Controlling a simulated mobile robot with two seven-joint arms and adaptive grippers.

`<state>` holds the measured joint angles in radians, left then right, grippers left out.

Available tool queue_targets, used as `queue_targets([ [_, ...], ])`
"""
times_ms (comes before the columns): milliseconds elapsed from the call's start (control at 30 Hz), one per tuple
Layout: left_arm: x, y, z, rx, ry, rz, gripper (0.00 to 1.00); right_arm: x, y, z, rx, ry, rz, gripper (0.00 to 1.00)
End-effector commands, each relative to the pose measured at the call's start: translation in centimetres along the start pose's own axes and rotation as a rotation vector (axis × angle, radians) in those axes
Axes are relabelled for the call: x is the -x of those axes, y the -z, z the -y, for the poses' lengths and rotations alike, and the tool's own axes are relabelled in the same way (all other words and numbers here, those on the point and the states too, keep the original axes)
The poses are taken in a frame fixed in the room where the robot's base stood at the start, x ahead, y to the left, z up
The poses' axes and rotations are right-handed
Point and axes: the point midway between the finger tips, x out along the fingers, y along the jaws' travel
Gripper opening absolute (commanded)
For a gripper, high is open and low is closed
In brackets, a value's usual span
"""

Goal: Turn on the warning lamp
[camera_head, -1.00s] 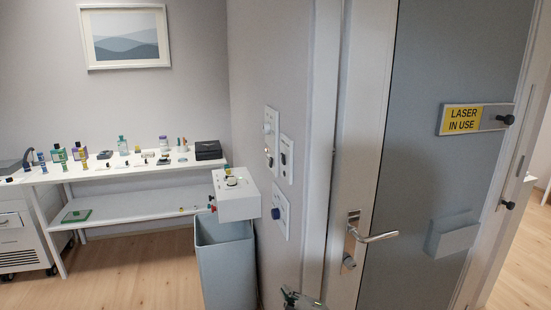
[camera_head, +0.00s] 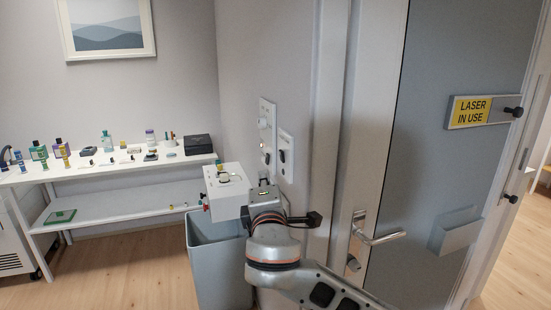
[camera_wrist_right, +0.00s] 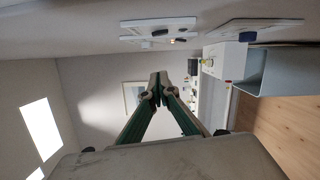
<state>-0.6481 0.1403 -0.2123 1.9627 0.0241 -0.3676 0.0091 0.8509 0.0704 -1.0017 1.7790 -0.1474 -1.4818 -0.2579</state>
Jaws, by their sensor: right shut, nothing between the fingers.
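A wall plate (camera_head: 267,125) carries a pale knob and a small orange point of light (camera_head: 263,147). A second plate (camera_head: 287,165) with a dark switch (camera_head: 282,156) is to its right and lower. I cannot tell which control belongs to the warning lamp. My right gripper (camera_head: 265,186) is just below these plates in the head view, partly hidden by its wrist. In the wrist view the right gripper (camera_wrist_right: 158,86) is shut and empty, its tips apart from the plates. A plate with a blue knob (camera_wrist_right: 247,36) shows there; my arm hides it in the head view. My left gripper is not in view.
A white box (camera_head: 228,190) juts from the wall beside my right gripper, above a grey bin (camera_head: 205,255). The door frame and a lever handle (camera_head: 378,235) stand to the right. A "LASER IN USE" sign (camera_head: 470,110) is on the door. A shelf table (camera_head: 110,172) holds bottles.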

Motion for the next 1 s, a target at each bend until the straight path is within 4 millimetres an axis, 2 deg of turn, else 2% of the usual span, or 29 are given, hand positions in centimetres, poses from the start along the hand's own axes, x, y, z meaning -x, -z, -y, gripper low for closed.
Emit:
queue_targets([
  [233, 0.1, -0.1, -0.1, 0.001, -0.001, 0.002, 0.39, -0.2, 0.0, 0.1, -0.002, 0.001, -0.001, 0.0],
  [367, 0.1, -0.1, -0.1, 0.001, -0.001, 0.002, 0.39, -1.2, 0.0, 0.0, -0.001, 0.001, -0.001, 0.0],
  [900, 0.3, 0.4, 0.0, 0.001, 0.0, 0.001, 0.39, -10.2, -0.1, -0.1, 0.0, 0.0, 0.001, 0.0],
  [1000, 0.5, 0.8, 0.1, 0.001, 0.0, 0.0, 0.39, -10.5, -1.8, -0.1, -0.001, 0.0, 0.002, 0.0],
])
